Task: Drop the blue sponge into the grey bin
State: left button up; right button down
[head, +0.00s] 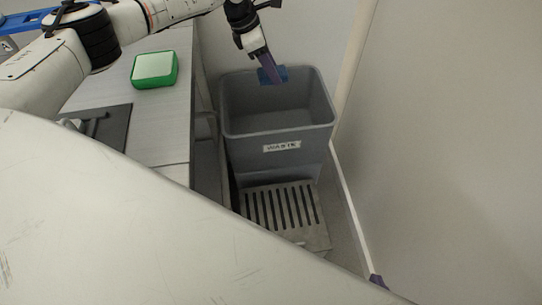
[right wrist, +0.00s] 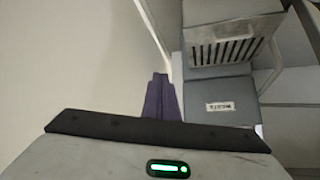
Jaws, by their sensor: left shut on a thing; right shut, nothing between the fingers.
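The grey bin (head: 250,150) with a "WASTE" label stands open-topped right of the counter in the head view. Its labelled wall also shows in the right wrist view (right wrist: 236,92). My left gripper (head: 268,72) has purple fingers pointing down and is shut on the blue sponge (head: 281,72). The sponge shows over the back part of the bin opening; its exact height is hard to tell. The fingers hide part of it. My right gripper (right wrist: 160,96) is shut and empty; in the head view only its purple tip (head: 378,281) shows, near the wall.
A green-and-white sponge-like block (head: 154,69) lies on the grey counter (head: 172,118) left of the bin. A dark tray (head: 115,127) lies nearer on the counter. A slotted metal step (head: 285,208) stands before the bin. A plain wall (head: 445,130) closes the right side.

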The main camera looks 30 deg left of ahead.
pick_arm(q)
notch_tip(320, 180, down, 6)
jog(key=w+a+n+b, duration=0.2)
jog(key=b, duration=0.3)
jog(key=shift+w+a+r+n+t+y, duration=0.2)
jog(key=shift+w+n+t+y, duration=0.1)
jog(key=shift+t+y, duration=0.1)
jog(key=o, duration=1)
jog(key=p+v, duration=0.1)
jog(key=v, duration=0.9)
jog(key=shift+s+r, duration=0.1)
jog(key=shift+r, duration=0.1)
